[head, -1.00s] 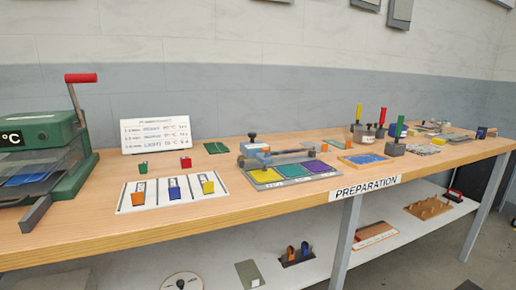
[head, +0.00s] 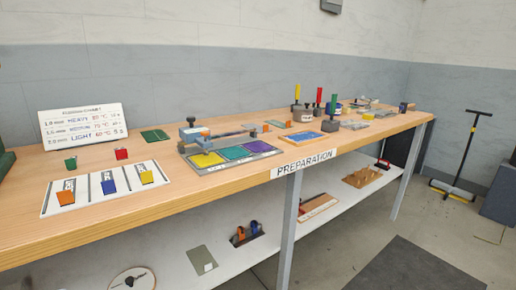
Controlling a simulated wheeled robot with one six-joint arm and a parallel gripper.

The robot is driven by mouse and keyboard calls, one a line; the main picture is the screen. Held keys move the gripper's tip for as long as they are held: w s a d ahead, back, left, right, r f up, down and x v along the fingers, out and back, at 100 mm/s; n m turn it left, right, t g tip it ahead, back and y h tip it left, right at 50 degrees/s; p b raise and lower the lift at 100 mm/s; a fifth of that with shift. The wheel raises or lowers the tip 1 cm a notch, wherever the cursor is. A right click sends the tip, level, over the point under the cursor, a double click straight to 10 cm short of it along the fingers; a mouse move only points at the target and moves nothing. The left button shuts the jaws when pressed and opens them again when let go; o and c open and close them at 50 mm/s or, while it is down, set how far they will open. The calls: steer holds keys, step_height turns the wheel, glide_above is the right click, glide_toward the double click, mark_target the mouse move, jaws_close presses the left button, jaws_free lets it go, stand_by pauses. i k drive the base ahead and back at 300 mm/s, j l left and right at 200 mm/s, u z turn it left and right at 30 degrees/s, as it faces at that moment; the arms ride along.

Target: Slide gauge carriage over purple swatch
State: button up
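The gauge (head: 218,139) stands near the middle of the bench, with a grey rail along the back of a tray of swatches. Its carriage, with a blue block (head: 196,132) and a dark knob (head: 191,121), is at the left end of the rail, behind the yellow swatch (head: 206,160). A teal swatch (head: 235,153) lies in the middle. The purple swatch (head: 258,147) is at the right end of the tray, away from the carriage. My gripper does not show in the head view.
The wooden bench (head: 110,226) has a PREPARATION label on its front edge. A white card (head: 80,202) with coloured pieces lies left of the gauge, and a settings sign (head: 83,126) stands behind it. A blue tray (head: 303,137) and several coloured-handled tools are to the right.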

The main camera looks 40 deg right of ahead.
mark_target(191, 134)
steer(key=i+l, duration=0.2)
steer(key=i, duration=0.3)
steer(key=i+l, duration=0.15)
steer(key=i, duration=0.35)
steer(key=z, duration=0.05)
